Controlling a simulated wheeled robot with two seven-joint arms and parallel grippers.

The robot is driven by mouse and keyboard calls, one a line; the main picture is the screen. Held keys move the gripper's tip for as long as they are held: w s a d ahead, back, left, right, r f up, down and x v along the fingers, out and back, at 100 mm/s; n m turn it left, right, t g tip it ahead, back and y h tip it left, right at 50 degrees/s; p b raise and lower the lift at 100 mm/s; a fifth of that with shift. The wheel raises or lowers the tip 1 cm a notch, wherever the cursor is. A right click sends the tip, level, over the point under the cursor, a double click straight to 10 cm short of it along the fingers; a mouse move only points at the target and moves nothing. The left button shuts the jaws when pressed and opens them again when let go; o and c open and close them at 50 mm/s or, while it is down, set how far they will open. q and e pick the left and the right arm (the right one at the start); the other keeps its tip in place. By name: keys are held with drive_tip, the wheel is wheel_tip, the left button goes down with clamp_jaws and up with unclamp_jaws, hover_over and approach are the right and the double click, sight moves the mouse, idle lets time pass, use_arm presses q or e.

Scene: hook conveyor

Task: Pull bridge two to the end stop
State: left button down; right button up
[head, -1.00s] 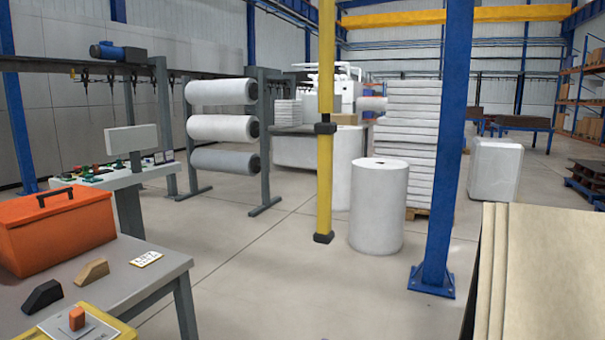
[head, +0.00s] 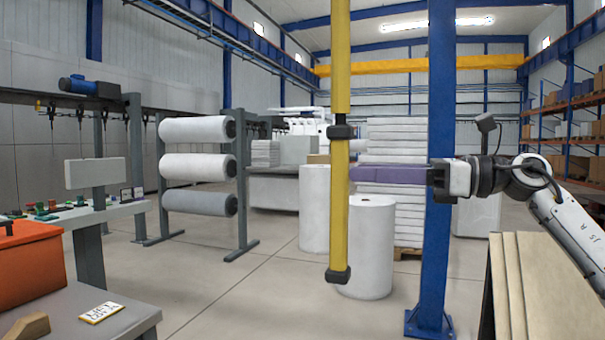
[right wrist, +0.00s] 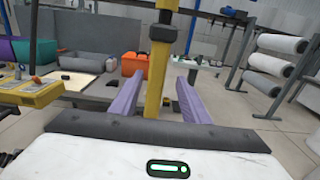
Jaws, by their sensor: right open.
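A yellow hanging pole (head: 340,210) with black collars comes down from above in the middle of the head view and ends above the floor. It also shows in the right wrist view (right wrist: 157,75). A yellow overhead beam (head: 415,66) spans the hall far back; no bridge number is readable. My right gripper (head: 356,174) is open, its purple fingers pointing left at the pole at mid height. In the right wrist view its fingers (right wrist: 160,80) lie on either side of the pole in the picture. I cannot tell whether the pole is between them. My left gripper is not in view.
A blue column (head: 428,270) stands right of the pole, behind my right wrist. A white roll (head: 365,245) stands on the floor behind the pole. A bench with an orange toolbox (head: 28,262) is front left; pale boards (head: 530,290) are front right. The middle floor is clear.

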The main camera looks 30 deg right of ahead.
sight(331, 170)
drive_tip(key=p+x, duration=0.1)
drive_tip(key=x, duration=0.3)
drive_tip(key=p+x, duration=0.2)
drive_tip(key=x, duration=0.2)
drive_tip(key=shift+s+a+r, duration=0.15)
drive_tip(key=shift+a, duration=0.15)
drive_tip(key=shift+w+a, duration=0.45)
drive_tip(key=shift+w, duration=0.1)
clamp_jaws()
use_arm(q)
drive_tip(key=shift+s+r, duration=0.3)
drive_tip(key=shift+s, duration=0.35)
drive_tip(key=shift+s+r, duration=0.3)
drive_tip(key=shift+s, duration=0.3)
